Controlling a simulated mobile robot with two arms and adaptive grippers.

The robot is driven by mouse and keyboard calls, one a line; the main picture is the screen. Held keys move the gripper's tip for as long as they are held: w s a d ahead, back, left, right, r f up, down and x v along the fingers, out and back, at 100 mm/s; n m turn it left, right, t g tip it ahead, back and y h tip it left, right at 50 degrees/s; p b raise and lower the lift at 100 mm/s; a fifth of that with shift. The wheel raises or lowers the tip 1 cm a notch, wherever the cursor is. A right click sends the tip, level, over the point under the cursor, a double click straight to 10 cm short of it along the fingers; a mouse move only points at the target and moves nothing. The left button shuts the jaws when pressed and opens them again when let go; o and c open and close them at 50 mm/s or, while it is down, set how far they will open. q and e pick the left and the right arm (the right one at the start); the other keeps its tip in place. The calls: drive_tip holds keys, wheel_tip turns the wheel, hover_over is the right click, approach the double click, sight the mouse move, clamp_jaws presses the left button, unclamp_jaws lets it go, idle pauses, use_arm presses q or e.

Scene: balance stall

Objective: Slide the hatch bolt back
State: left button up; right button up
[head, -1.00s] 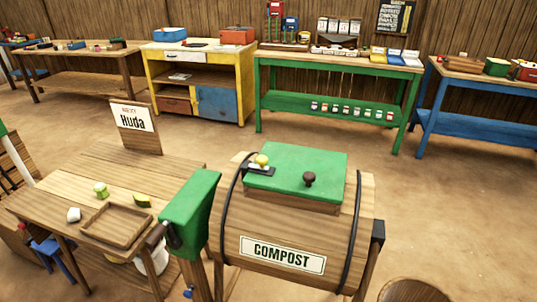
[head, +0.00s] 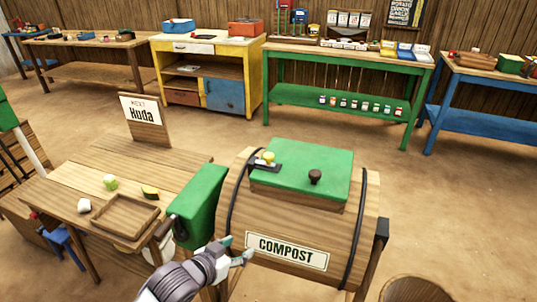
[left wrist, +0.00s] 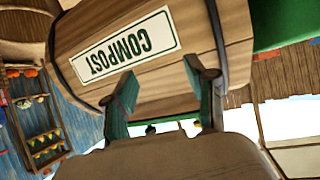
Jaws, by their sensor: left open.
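The compost barrel (head: 235,215) is a wooden drum lying on its side with black hoops and a COMPOST label. Its green hatch (head: 325,160) on top looks closed and has a dark round knob (head: 315,176). The hatch bolt (head: 264,160), with a yellow knob on a dark plate, sits at the hatch's left edge. My left gripper (head: 239,249) is open and empty in front of the barrel, left of the label and well below the bolt. My right gripper is out of view.
A green box (head: 197,205) stands close at the barrel's left. Further left, a wooden table (head: 75,185) holds a tray (head: 97,219), food scraps and a Huda sign (head: 142,110). A round wooden top (head: 415,289) is at front right. Open floor lies behind.

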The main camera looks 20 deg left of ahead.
sight(265, 158)
use_arm(q)
drive_tip(key=w+a+r+m+t+h, duration=0.1)
drive_tip(key=w+a+r+t+h, duration=0.1)
drive_tip(key=w+r, duration=0.4)
drive_tip(key=w+a+r+m+t+h, duration=0.1)
drive_tip(key=w+a+r+t+h, duration=0.2)
drive_tip(key=r, duration=0.5)
drive_tip(key=shift+y, duration=0.3)
drive_tip(key=x, duration=0.4)
drive_tip(key=p+x, duration=0.1)
drive_tip(key=x, duration=0.4)
drive_tip(key=d+p+x, duration=0.1)
drive_tip(key=x, duration=0.4)
drive_tip(key=shift+d+f, duration=0.1)
drive_tip(key=shift+f, duration=0.05)
drive_tip(key=shift+c, duration=0.3)
clamp_jaws()
